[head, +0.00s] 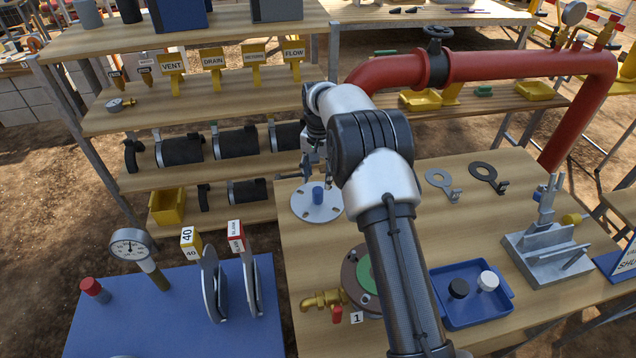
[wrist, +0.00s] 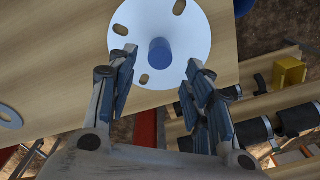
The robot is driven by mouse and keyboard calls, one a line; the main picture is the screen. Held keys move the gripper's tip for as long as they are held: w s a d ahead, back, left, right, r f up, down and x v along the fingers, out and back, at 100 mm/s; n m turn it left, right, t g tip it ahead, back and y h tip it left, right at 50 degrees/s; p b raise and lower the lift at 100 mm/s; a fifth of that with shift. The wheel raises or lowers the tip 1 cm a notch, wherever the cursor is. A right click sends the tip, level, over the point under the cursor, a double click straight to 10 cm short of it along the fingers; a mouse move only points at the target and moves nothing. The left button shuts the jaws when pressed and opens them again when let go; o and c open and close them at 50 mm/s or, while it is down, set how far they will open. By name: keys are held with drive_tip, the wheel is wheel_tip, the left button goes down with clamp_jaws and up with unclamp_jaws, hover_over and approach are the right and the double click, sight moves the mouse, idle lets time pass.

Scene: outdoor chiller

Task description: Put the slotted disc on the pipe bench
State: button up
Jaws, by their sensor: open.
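The slotted disc (head: 305,208) is pale and flat with a blue knob (head: 318,195) in its middle. It lies flat on the far left corner of the wooden bench (head: 450,225). In the wrist view the disc (wrist: 200,30) shows several slots, and its knob (wrist: 160,52) stands between my fingers. My gripper (wrist: 158,68) is open and empty, with a gap on each side of the knob. In the head view my gripper (head: 314,168) is above the disc, partly hidden by my arm. I cannot tell its exact height over the knob.
A red pipe (head: 500,66) runs behind. A shelf rack (head: 200,120) stands at left.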

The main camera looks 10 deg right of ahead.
wheel_tip(320, 180, up, 7)
drive_tip(key=p, duration=0.1)
wheel_tip(320, 180, up, 12)
drive_tip(key=n+t, duration=0.1)
drive_tip(key=n, duration=0.1)
hover_over(319, 190)
drive_tip(key=s, duration=0.7)
drive_tip(key=s+r+n+t, duration=0.1)
drive_tip(key=s+r, duration=0.6)
drive_tip(key=s, duration=0.4)
drive_tip(key=s+f+n+t, duration=0.1)
drive_tip(key=s, duration=1.1)
drive_tip(key=s+f+n+t, duration=0.1)
drive_tip(key=s+f+n, duration=0.1)
drive_tip(key=s, duration=1.1)
drive_tip(key=shift+n, duration=0.3)
